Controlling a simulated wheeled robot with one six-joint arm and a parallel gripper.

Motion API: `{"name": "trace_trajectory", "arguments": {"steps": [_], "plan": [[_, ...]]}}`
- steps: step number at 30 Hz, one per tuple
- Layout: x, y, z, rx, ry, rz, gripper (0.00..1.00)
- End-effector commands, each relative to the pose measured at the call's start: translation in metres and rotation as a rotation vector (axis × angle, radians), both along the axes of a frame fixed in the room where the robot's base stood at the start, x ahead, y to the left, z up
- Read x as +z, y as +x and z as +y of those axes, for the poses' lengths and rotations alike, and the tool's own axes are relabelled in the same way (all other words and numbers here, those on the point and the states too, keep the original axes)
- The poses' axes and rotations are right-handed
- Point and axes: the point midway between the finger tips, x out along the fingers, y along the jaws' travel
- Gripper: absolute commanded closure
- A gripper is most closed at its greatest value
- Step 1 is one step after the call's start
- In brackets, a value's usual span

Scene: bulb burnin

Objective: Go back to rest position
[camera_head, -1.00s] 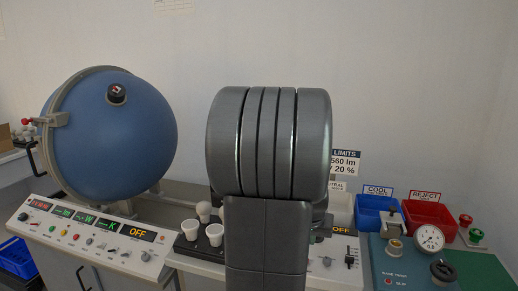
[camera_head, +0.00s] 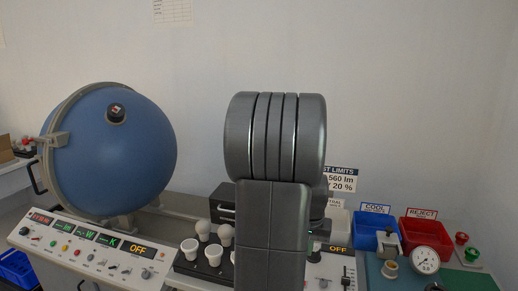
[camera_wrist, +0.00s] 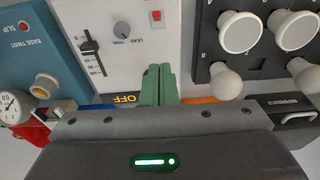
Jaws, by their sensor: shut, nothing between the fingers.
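My gripper (camera_wrist: 159,88) shows in the wrist view with its green fingers together and nothing between them. The fingers are in front of the white control panel (camera_wrist: 115,20), between its slider and the black bulb tray (camera_wrist: 270,72). In the head view my grey arm stands in the middle and hides the gripper. White bulbs (camera_head: 203,229) stand on the black tray (camera_head: 196,270) just left of my arm.
A large blue sphere (camera_head: 115,150) stands at left behind a button panel (camera_head: 90,250). A blue COOL bin (camera_head: 368,238) and a red REJECT bin (camera_head: 415,230) stand at right, near a dial gauge (camera_head: 425,261). The space above the bench is clear.

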Motion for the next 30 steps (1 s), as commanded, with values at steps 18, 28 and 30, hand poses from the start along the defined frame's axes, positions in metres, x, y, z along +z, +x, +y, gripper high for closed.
{"name": "trace_trajectory", "arguments": {"steps": [18, 28, 30], "plan": [[0.007, -0.001, 0.001, 0.001, 0.000, 0.001, 1.00], [-0.045, 0.005, -0.002, 0.001, -0.004, -0.003, 1.00], [-0.045, 0.006, -0.003, 0.000, -0.015, -0.035, 1.00]]}}
